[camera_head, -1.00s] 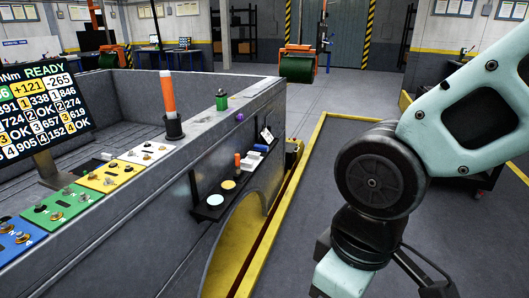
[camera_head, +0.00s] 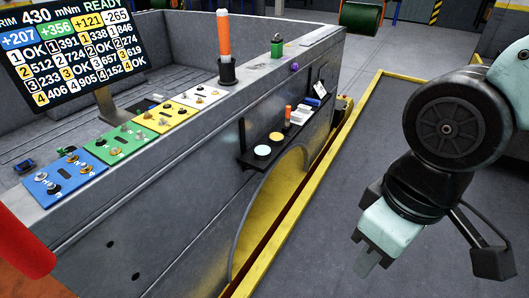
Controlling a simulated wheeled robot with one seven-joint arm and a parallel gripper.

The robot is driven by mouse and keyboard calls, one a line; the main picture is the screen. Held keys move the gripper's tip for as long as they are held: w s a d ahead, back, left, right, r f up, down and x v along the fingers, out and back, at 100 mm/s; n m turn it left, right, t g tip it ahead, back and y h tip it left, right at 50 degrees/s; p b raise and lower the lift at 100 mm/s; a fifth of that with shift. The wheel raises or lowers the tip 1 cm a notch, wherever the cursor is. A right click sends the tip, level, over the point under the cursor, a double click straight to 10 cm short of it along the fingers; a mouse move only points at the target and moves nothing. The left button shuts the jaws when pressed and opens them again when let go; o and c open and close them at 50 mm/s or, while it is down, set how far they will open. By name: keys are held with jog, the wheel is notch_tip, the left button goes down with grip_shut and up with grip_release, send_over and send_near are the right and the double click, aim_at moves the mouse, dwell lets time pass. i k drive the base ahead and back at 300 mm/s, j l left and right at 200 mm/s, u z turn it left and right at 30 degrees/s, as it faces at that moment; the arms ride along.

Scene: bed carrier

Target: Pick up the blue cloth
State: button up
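No thing in view is clearly a blue cloth. A small blue item (camera_head: 320,90) sits at the far end of the black side shelf (camera_head: 250,158) on the grey bed wall, too small to tell whether it is cloth. A flat blue panel (camera_head: 78,182) with several metal knobs lies on the wall's top ledge at the left; it looks like a board. My gripper (camera_head: 367,262) hangs at the lower right, pointing down, to the right of the bed wall and apart from it. Its fingers are seen edge-on, so their opening does not show.
A screen (camera_head: 75,55) stands at the ledge's left. An orange-topped post (camera_head: 223,38) and a green cylinder (camera_head: 276,47) stand on the ledge. Green, yellow and white panels line it. A red object (camera_head: 22,245) fills the lower left corner. Grey floor (camera_head: 400,110) lies open beyond a yellow edge.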

aim_at(310, 101)
jog(key=u, duration=0.4)
jog(key=i+l+u, duration=0.2)
jog(key=u, duration=0.15)
jog(key=i+l+u, duration=0.15)
jog(key=l+u, duration=0.25)
jog(key=i+l+u, duration=0.15)
jog(key=u, duration=0.2)
jog(key=i+l, duration=0.15)
jog(key=l, duration=0.35)
jog(key=i+l+u, duration=0.15)
jog(key=l, duration=0.85)
jog(key=i+l+u, duration=0.15)
jog(key=l, duration=0.35)
jog(key=i+l, duration=0.1)
jog(key=l, duration=0.45)
